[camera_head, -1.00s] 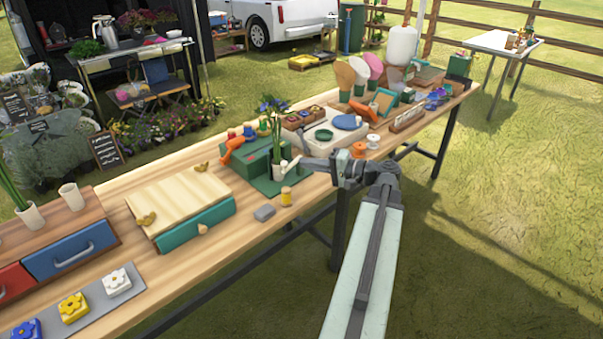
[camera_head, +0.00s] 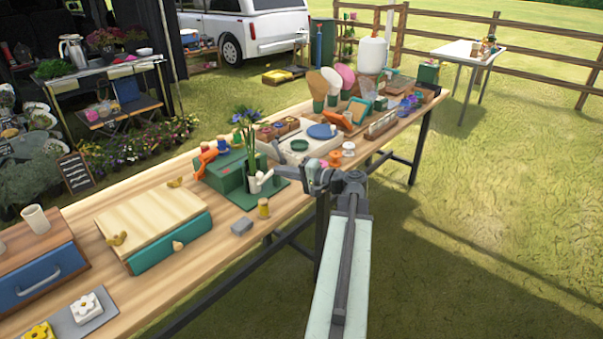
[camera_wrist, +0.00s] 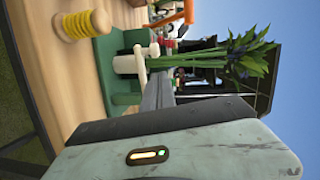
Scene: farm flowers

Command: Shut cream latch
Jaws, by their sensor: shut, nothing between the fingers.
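A pale wooden case (camera_head: 150,212) with a teal front (camera_head: 172,243) lies on the long table, with brass-coloured tabs on its top. A small cream knob (camera_head: 178,246) sits on the teal front. I cannot tell for sure which part is the cream latch. My gripper (camera_head: 308,173) is shut and empty, right of the green box and apart from the case. Its dark fingers (camera_wrist: 158,92) show in the wrist view.
A yellow spool (camera_head: 263,209) and a grey block (camera_head: 242,228) stand near the table's front edge; the spool is close in the wrist view (camera_wrist: 83,24). Blue irises (camera_head: 247,130) rise by the green box. Orange and white spools (camera_head: 348,150) stand beyond my gripper. Grass at right is open.

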